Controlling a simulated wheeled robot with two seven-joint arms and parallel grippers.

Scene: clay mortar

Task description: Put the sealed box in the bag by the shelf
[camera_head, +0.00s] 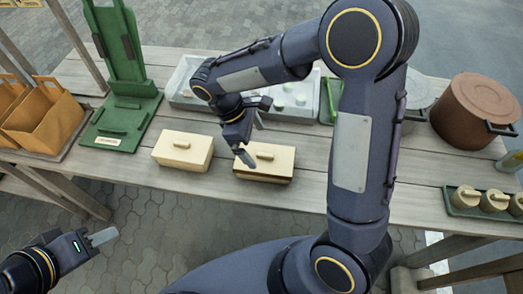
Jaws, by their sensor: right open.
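Two cream lidded boxes with knob handles stand on the wooden table: a left box (182,151) and a right box (264,163). The right box shows a dark band below its lid; the left one looks plain and closed. Tan bags (48,118) stand at the far left on a board, by wooden posts (78,42). My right gripper (255,136) is open and empty, its fingers just above and behind the right box. My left gripper (101,237) is low at the left, in front of the table, away from the boxes; whether its fingers are apart is unclear.
A green stand (123,57) rises between the bags and the left box. A pale tray (185,88) lies behind the boxes. A brown pot (474,104) and a green tray with round pieces (463,211) are at right.

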